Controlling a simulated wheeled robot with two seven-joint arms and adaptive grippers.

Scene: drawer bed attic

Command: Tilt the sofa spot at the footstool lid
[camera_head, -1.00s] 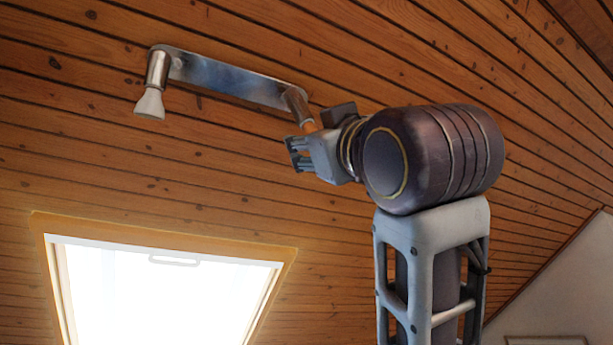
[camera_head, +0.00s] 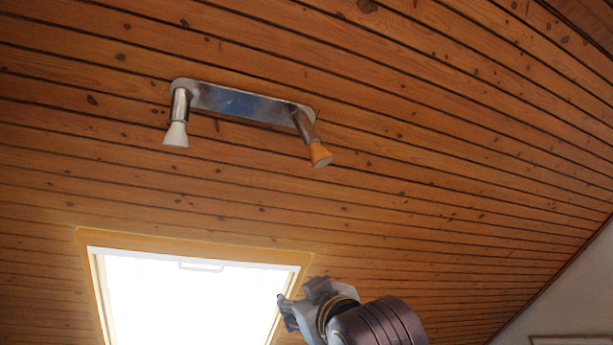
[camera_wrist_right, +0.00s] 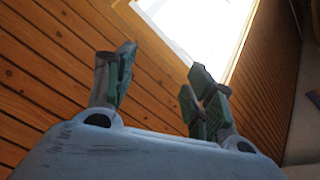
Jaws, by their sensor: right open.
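A ceiling lamp bar (camera_head: 245,103) of shiny metal is fixed to the sloped wood ceiling in the head view. A spot with a white head (camera_head: 176,134) hangs at its left end, pointing down. My right gripper (camera_head: 284,308) is low in the head view, well below the lamp and clear of both spots. In the right wrist view its two fingers (camera_wrist_right: 160,85) are apart with nothing between them. The footstool lid and my left gripper are not in view.
A bright skylight (camera_head: 190,295) with a wooden frame lies below the lamp, and my right gripper overlaps its right edge in the head view. The plank ceiling (camera_head: 450,170) around the lamp is bare. A pale wall (camera_head: 575,290) is at lower right.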

